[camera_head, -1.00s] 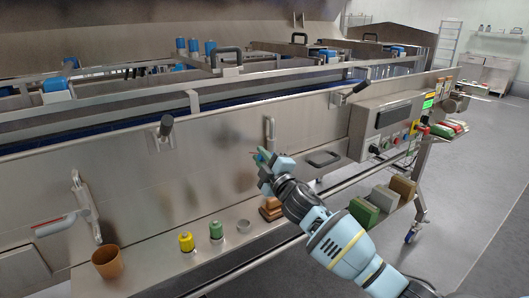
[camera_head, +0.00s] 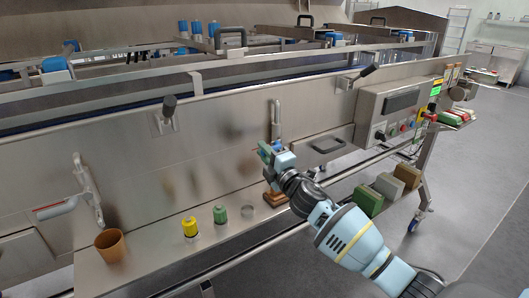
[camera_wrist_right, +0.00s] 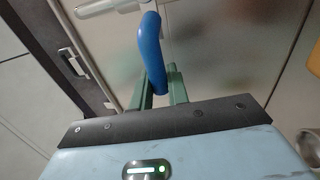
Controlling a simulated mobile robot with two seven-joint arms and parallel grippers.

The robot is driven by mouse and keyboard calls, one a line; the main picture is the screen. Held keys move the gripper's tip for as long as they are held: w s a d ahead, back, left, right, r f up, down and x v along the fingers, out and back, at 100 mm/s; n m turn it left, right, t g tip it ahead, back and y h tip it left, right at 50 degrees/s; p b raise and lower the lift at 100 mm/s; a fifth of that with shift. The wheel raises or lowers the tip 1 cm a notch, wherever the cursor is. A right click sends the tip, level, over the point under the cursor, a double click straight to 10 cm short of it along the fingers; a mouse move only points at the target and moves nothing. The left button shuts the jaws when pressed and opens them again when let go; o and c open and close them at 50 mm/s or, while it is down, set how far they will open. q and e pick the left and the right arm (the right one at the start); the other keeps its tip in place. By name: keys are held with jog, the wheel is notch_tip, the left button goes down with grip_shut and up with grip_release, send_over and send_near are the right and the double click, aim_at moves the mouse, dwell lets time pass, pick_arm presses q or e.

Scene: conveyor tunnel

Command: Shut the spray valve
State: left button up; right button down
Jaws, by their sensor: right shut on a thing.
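The spray valve (camera_head: 276,112) is a grey metal fitting on the steel side panel, left of the control box. Its blue lever grip (camera_wrist_right: 151,45) shows large in the right wrist view. My right gripper (camera_head: 267,149) is at the valve's lower end. In the wrist view its green fingers (camera_wrist_right: 160,95) are shut around the lower part of the blue grip. The fingers partly hide that end of the grip. In the head view, the gripper covers most of the lever. My left gripper is not in view.
Another valve with a red handle (camera_head: 52,209) is at the left of the panel. A control box (camera_head: 385,113) is at the right.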

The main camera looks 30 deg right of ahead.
jog(key=c, duration=1.4)
grip_release()
jog(key=shift+d, duration=0.1)
jog(key=v, duration=0.7)
jog(key=shift+s, duration=0.45)
jog(key=shift+f, duration=0.1)
